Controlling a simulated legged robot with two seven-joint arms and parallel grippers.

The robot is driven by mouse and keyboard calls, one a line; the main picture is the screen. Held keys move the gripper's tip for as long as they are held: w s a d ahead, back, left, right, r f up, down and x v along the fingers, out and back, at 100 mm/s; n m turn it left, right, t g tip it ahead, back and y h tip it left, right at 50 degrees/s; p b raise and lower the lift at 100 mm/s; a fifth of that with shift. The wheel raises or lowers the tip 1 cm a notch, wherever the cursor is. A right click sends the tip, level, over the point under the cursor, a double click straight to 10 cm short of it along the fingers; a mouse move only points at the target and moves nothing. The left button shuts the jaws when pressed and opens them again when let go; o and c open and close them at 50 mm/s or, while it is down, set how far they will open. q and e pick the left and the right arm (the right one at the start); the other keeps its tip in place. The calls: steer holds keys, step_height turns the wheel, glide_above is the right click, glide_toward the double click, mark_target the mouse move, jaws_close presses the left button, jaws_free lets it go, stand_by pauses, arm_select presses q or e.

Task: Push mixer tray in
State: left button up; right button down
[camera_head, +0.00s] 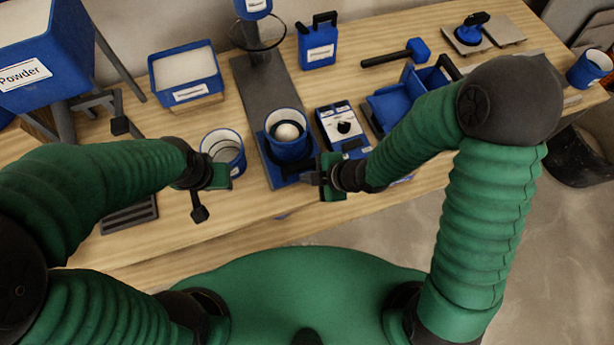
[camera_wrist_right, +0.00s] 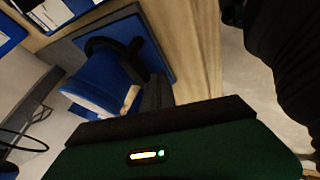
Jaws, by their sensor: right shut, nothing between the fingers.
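The mixer (camera_head: 262,88) has a dark grey base and an upright stand with a ring above it. Its blue tray (camera_head: 268,172) is at the near end of the base, by the table's front edge. A blue bucket (camera_head: 289,146) with a white ball-like thing inside stands on the tray. The wrist view also shows the tray (camera_wrist_right: 150,35) and the bucket (camera_wrist_right: 98,88). My right gripper (camera_head: 328,177) is shut and empty, close by the tray's right front side; contact cannot be told. My left gripper (camera_head: 205,185) is left of the tray, its jaw opening unclear.
A blue-rimmed cup (camera_head: 224,150) stands left of the mixer, near my left gripper. A scale-like blue box (camera_head: 342,127) and an open blue bin (camera_head: 400,104) stand right of it. A white-filled container (camera_head: 186,75) and a blue canister (camera_head: 318,42) stand farther back.

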steer(key=shift+w+a, duration=0.15)
steer(key=shift+w, duration=0.4)
